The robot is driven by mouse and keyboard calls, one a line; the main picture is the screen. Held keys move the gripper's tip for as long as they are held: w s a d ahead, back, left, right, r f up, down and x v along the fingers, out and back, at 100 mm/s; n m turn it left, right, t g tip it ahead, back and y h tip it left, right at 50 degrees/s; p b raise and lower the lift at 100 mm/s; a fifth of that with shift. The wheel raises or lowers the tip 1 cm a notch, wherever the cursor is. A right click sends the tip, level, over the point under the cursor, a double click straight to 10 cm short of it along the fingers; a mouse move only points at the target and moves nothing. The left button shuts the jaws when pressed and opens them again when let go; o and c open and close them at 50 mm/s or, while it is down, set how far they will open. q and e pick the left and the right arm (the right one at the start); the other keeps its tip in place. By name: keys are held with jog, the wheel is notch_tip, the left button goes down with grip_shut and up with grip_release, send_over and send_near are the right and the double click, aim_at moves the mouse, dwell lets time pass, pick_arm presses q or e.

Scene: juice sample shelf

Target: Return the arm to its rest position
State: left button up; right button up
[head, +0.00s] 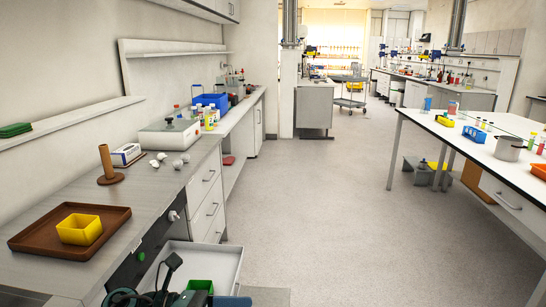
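A dark and teal mechanical part (160,290), which looks like part of my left arm, shows at the bottom edge, over the open white drawer (225,262). Its fingers cannot be made out, so I cannot tell whether that gripper is open or shut, or holds anything. A green box (200,286) shows right beside it, low in the drawer area. My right arm and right gripper are not in view.
The left bench holds a brown tray (30,241) with a yellow bin (80,229), a brown cylinder on a base (107,165), and a white device (169,137). A white table (440,128) stands at right. The floor (320,205) between is clear.

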pick_arm(q)
jog(key=s+a+f+m+t+y, duration=0.4)
jog(key=s+f+m+y, duration=0.2)
jog(key=f+m, duration=0.4)
jog(key=s+a+f+m+t+y, duration=0.3)
jog(key=f+m, duration=0.8)
jog(key=m, duration=0.8)
jog(key=s+t+y, duration=0.2)
jog(key=s+y, duration=0.2)
jog(key=shift+s+a+y+p, duration=0.25)
jog(key=shift+a+y+p, duration=0.1)
jog(key=shift+y+p, duration=0.05)
